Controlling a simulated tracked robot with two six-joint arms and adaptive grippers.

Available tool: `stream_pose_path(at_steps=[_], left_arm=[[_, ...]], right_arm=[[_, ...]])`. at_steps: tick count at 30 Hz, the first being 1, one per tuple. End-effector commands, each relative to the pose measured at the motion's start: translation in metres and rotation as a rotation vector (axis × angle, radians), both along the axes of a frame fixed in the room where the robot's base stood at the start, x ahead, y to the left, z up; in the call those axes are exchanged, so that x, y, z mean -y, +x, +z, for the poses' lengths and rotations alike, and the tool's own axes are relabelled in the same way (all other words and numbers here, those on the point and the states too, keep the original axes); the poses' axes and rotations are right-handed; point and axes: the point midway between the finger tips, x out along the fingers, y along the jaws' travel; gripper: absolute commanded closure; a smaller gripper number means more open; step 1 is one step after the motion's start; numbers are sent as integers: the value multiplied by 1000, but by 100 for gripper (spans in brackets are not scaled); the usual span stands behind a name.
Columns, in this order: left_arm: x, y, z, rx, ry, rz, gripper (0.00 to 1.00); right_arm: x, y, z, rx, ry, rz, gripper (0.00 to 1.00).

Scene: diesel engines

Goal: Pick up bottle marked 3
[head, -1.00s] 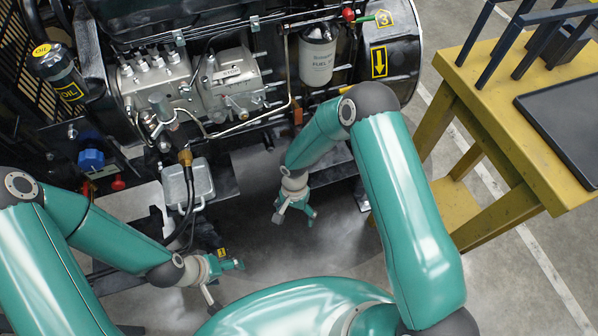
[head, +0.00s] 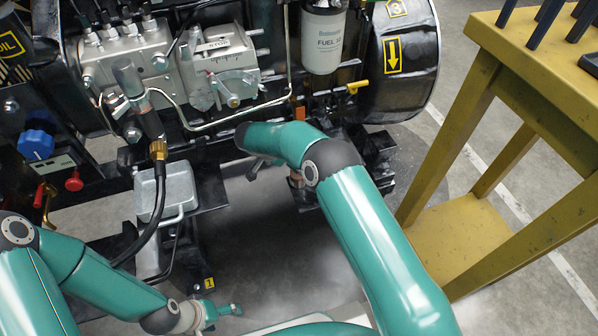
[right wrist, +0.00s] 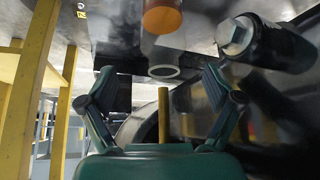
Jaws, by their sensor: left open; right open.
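I make out no bottle marked 3. A "3" label (head: 398,8) sits above a yellow arrow on the black round housing (head: 418,60) at the engine's right end. My right gripper is mostly hidden behind its own arm in the head view, low in front of the engine. In the right wrist view my right gripper (right wrist: 160,75) is open and empty, its fingers apart under a dark block with an orange round part (right wrist: 162,18) and a pale ring (right wrist: 163,72). My left gripper (head: 232,310) is open and empty near the floor at bottom centre-left.
The engine shows a white fuel filter (head: 322,40), a STOP plate (head: 213,45), a blue knob (head: 36,145) and a yellow tap handle (head: 357,86). A yellow table (head: 510,60) stands at right. A dark cylinder with a pale cap (right wrist: 236,36) is beside the right fingers.

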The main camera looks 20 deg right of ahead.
Motion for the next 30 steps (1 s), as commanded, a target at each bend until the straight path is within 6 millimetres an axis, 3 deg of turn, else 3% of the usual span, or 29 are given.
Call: stream_pose_path(at_steps=[9,17,30], left_arm=[[0,0,3,0,0,0,25],[0,0,3,0,0,0,25],[0,0,3,0,0,0,25]], right_arm=[[27,2,-36,-4,1,-14,10],[26,3,-40,-2,1,-8,10],[23,4,-40,-3,2,-5,80]])
